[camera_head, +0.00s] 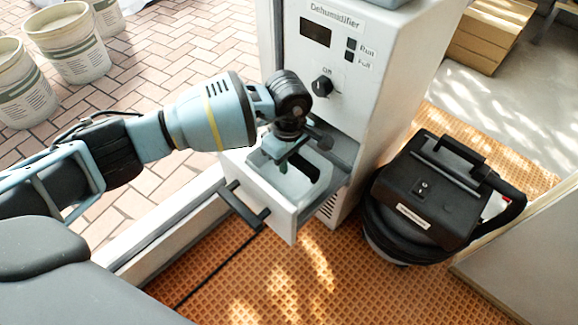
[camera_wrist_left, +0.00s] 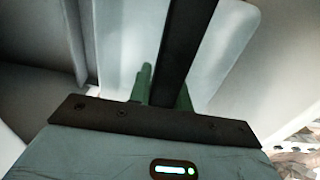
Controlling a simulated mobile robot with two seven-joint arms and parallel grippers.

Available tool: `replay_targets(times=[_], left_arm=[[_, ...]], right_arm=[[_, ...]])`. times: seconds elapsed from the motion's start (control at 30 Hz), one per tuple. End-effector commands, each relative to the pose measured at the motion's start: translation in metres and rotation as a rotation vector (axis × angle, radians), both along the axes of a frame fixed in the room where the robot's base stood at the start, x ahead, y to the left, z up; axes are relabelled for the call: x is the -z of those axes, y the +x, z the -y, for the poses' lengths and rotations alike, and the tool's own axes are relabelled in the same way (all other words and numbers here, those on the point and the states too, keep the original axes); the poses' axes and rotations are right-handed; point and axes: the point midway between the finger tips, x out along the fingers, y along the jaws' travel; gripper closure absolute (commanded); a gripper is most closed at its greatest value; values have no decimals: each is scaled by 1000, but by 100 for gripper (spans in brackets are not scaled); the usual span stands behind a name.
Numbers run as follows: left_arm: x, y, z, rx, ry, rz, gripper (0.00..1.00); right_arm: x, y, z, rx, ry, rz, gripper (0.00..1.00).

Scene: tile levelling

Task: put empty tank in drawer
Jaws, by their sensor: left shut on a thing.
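The white dehumidifier (camera_head: 345,110) has its lower drawer (camera_head: 283,216) pulled out. The drawer's front carries a dark bar handle (camera_head: 243,207). My left gripper (camera_head: 300,160) points down into the open drawer. In the left wrist view, its green fingers (camera_wrist_left: 165,88) are shut on a dark bar, the handle (camera_wrist_left: 186,45) of the pale tank (camera_wrist_left: 125,40). In the head view the tank (camera_head: 284,181) sits within the drawer's walls, partly hidden by the gripper. I cannot tell whether it rests on the drawer's bottom. My right gripper is not in view.
A black vacuum cleaner (camera_head: 425,195) stands right of the dehumidifier on the orange grid floor (camera_head: 300,285). Several buckets (camera_head: 70,45) stand on the brick paving at top left. Cardboard boxes (camera_head: 490,35) lie at top right. The floor in front of the drawer is clear.

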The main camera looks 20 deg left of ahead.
Motion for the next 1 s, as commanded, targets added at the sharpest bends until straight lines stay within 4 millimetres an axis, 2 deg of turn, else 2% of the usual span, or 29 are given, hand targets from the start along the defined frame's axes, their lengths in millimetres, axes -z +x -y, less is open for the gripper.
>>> replay_targets(times=[0.03,0.13,0.57,0.6,0.73,1.0], left_arm=[[12,0,0,-1,0,-2,100],[22,1,0,0,-1,0,100],[26,1,0,0,0,1,100],[26,0,0,0,0,1,76],[26,0,0,0,0,1,59],[26,0,0,0,0,1,58]], right_arm=[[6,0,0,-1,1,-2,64],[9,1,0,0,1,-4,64],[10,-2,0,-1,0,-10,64],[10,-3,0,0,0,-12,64],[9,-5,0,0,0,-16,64],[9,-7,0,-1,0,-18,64]])
